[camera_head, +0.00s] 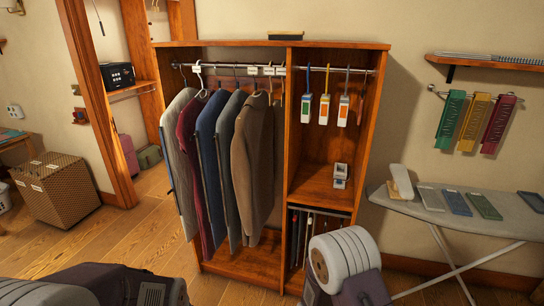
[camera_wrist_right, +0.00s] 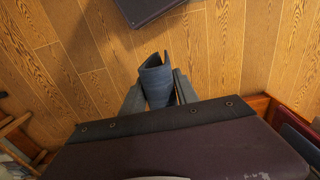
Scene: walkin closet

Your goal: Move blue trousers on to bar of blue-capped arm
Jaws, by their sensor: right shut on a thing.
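My right gripper (camera_wrist_right: 159,92) is shut on a folded blue-grey cloth, the blue trousers (camera_wrist_right: 155,78), in the right wrist view. The cloth rises between the two fingers; the rest of it is hidden behind the gripper body. In the head view my right arm reaches toward the lower right compartment, and its gripper and the trousers are hidden behind the white wrist. That compartment holds a trouser rack (camera_head: 318,212) with several narrow arms and dark hanging cloth. I cannot make out a blue cap there. Only part of my left arm shows at the bottom left; its gripper is out of sight.
The wooden wardrobe (camera_head: 270,47) has several jackets (camera_head: 228,150) on the left and tagged hangers (camera_head: 325,108) at the upper right. A small grey-white device (camera_head: 340,175) stands on the shelf. An ironing board (camera_head: 465,215) stands close on the right.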

